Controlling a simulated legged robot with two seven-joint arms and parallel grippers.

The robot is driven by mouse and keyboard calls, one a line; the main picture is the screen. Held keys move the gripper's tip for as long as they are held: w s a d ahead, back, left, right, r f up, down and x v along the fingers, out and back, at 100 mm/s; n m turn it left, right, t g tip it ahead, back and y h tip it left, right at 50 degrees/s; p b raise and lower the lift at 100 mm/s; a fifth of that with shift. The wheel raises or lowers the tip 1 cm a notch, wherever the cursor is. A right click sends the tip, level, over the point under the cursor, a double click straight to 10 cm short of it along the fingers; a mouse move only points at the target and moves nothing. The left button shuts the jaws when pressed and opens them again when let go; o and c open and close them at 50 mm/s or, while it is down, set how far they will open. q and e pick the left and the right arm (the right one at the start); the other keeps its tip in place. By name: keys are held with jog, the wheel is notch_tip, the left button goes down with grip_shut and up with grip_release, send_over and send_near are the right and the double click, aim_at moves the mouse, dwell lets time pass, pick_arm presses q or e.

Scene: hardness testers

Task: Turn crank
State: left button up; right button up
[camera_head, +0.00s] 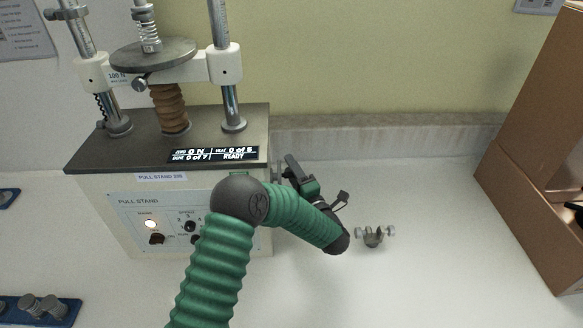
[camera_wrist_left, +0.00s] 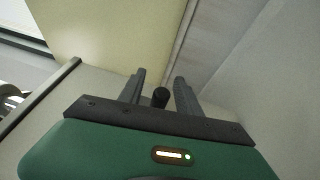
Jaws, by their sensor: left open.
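The pull stand (camera_head: 185,220), a pale box with a dark top, stands at the left in the head view. My left gripper (camera_head: 293,168) is beside its right side. In the left wrist view the gripper (camera_wrist_left: 161,82) is open, and a dark round knob (camera_wrist_left: 160,97), apparently the crank's handle, shows between its two fingers. I cannot tell whether the fingers touch it. The rest of the crank is mostly hidden behind my gripper and arm in the head view. My right gripper is not in view.
A small metal fixture (camera_head: 375,237) lies on the white bench right of my arm. A brown box (camera_head: 535,150) stands at the far right. A blue tray (camera_head: 70,309) with metal parts lies at the lower left. Bench space between fixture and box is clear.

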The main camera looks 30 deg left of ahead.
pick_arm(q)
jog(key=shift+w+a+f, duration=0.1)
jog(key=shift+a+f, duration=0.05)
jog(key=shift+a, duration=0.45)
jog(key=shift+a+f, duration=0.1)
jog(key=shift+a, duration=0.45)
jog(key=shift+c, duration=0.7)
jog(key=shift+d+r, duration=0.15)
jog(key=shift+d, duration=0.45)
grip_shut()
jog(key=shift+a, duration=0.1)
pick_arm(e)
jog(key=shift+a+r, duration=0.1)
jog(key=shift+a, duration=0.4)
pick_arm(q)
jog(key=shift+a, duration=0.1)
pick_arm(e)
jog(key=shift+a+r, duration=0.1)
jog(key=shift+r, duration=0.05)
